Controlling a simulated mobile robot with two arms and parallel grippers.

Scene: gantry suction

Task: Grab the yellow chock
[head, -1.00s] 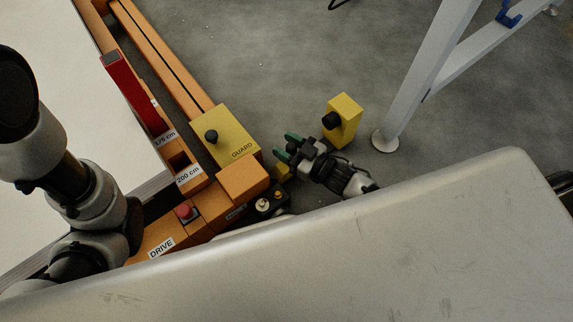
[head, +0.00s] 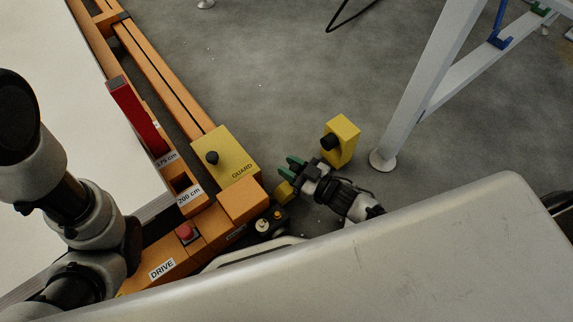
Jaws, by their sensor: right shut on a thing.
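A small yellow block (head: 285,191), which I take for the yellow chock, shows just below the green fingertips of my right gripper, beside the orange frame's end. My right gripper (head: 291,167) is low near the floor, pointing left, and is shut on this block. The exact contact is hard to see from above. A larger yellow block (head: 345,140) with a black knob stands on the floor up and right of the gripper, apart from the fingers. My left arm comes in at the left edge; its gripper is out of view.
The orange frame (head: 243,203) carries a yellow GUARD plate (head: 228,155) with a black knob, a red button (head: 186,232) and a red block (head: 137,117). A white post (head: 413,105) stands on the right. Grey floor (head: 270,70) is open at the back.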

